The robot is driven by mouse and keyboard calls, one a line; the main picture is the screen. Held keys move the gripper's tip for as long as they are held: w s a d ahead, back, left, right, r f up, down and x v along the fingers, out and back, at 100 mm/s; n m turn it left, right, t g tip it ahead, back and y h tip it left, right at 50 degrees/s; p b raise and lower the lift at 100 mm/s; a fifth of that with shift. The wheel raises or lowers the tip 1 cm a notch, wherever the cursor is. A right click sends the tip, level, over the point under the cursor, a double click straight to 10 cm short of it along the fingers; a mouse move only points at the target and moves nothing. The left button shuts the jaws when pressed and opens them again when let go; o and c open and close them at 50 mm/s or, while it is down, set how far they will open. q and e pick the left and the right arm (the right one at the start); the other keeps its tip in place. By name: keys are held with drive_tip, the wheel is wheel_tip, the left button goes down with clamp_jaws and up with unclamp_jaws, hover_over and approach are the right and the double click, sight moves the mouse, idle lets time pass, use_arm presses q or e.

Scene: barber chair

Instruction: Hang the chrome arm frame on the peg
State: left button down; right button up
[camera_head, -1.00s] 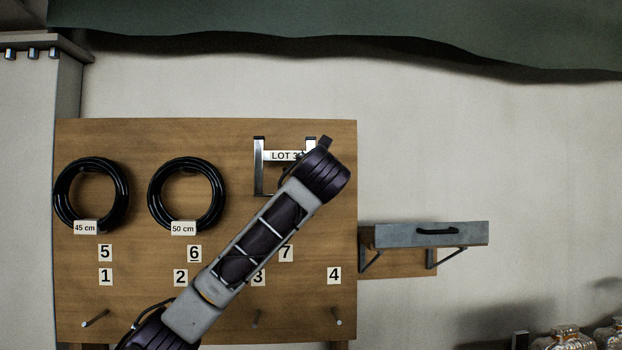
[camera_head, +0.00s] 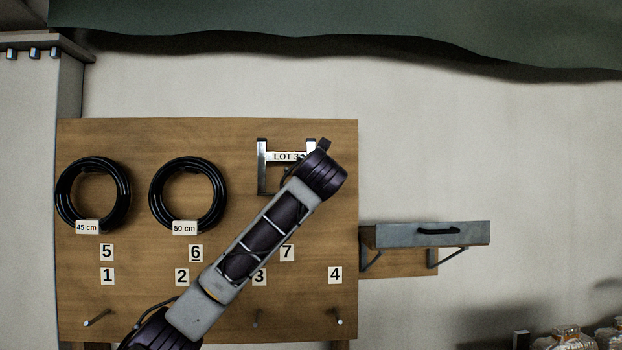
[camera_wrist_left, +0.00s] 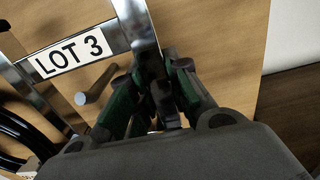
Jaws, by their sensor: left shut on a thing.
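The chrome arm frame (camera_head: 262,167), an H-like shape with a "LOT 3" label on its crossbar, is upright in front of the upper right of the wooden board. It also shows in the left wrist view (camera_wrist_left: 118,40). My left gripper (camera_wrist_left: 160,88) is shut on one of its chrome bars. In the head view my wrist hides the fingers and part of the frame. A metal peg (camera_wrist_left: 96,84) shows beside the crossbar, between the frame's bars; I cannot tell whether they touch. The head view does not show this peg clearly. My right gripper is not in view.
Black hose coils labelled 45 cm (camera_head: 62,193) and 50 cm (camera_head: 157,194) hang on the board (camera_head: 230,135) to the left. Number tags mark peg places, with bare pegs low down (camera_head: 338,318). A grey shelf box (camera_head: 430,235) juts out at the right.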

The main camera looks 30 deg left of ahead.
use_arm(q)
drive_tip(key=shift+w+a+r, duration=0.1)
drive_tip(key=shift+w+a, duration=0.2)
drive_tip(key=shift+w, duration=0.2)
drive_tip(key=shift+f+b, duration=0.35)
drive_tip(key=shift+f, duration=0.6)
drive_tip(key=shift+f, duration=0.1)
drive_tip(key=c, duration=1.3)
unclamp_jaws()
drive_tip(key=shift+o, duration=0.2)
drive_tip(key=shift+f, duration=0.1)
